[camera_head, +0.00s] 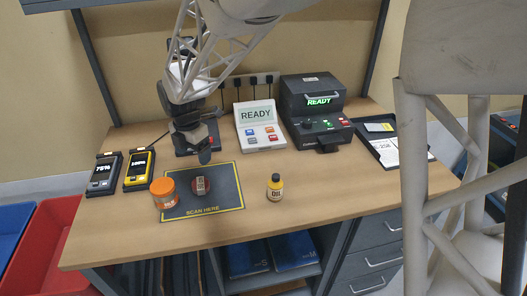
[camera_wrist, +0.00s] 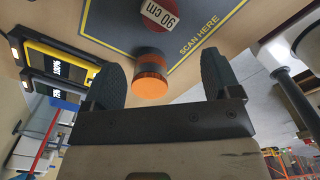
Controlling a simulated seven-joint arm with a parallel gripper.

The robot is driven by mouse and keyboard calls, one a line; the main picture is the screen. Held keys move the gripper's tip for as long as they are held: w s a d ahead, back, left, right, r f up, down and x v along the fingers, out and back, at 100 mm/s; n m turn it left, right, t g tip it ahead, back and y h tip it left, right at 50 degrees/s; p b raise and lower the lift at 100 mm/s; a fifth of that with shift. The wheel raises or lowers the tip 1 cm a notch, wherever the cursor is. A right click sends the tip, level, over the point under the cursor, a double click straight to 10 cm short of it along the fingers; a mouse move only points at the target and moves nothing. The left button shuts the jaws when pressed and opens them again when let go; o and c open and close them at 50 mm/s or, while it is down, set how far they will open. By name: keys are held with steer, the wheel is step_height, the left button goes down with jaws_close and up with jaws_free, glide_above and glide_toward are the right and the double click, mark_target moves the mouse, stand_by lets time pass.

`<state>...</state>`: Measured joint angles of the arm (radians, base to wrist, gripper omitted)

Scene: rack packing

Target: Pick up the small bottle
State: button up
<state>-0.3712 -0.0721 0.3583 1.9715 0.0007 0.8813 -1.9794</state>
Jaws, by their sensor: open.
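The small bottle (camera_head: 275,188) stands upright on the wooden table, just right of the dark scan mat. It is yellow with a dark cap and a pale label. My gripper (camera_head: 205,150) is above the back of the mat, to the left of the bottle and apart from it. In the wrist view my gripper (camera_wrist: 163,85) is open, its two dark fingers spread with nothing held between them. The bottle is not recognisable in the wrist view.
An orange jar (camera_head: 163,193) and a round red item (camera_head: 201,187) sit on the scan mat (camera_head: 228,199). Two handheld devices (camera_head: 139,169) stand at left. A READY display (camera_head: 257,113), a black machine (camera_head: 313,101) and a tray (camera_head: 379,128) stand behind. The table around the bottle is clear.

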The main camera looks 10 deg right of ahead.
steer(key=s+d+r+m+t, duration=0.1)
steer(key=s+d+r+m, duration=0.8)
steer(key=s+d+m, duration=0.95)
steer(key=s+m, duration=0.2)
steer(key=s, duration=0.1)
steer(key=s+d+r+m+t, duration=0.1)
steer(key=s+d+m, duration=0.3)
steer(key=s+m, duration=0.2)
steer(key=shift+s+d+r+m+t, duration=0.15)
steer(key=shift+s+d+m+t, duration=0.2)
steer(key=shift+s, duration=0.6)
steer(key=shift+o, duration=0.5)
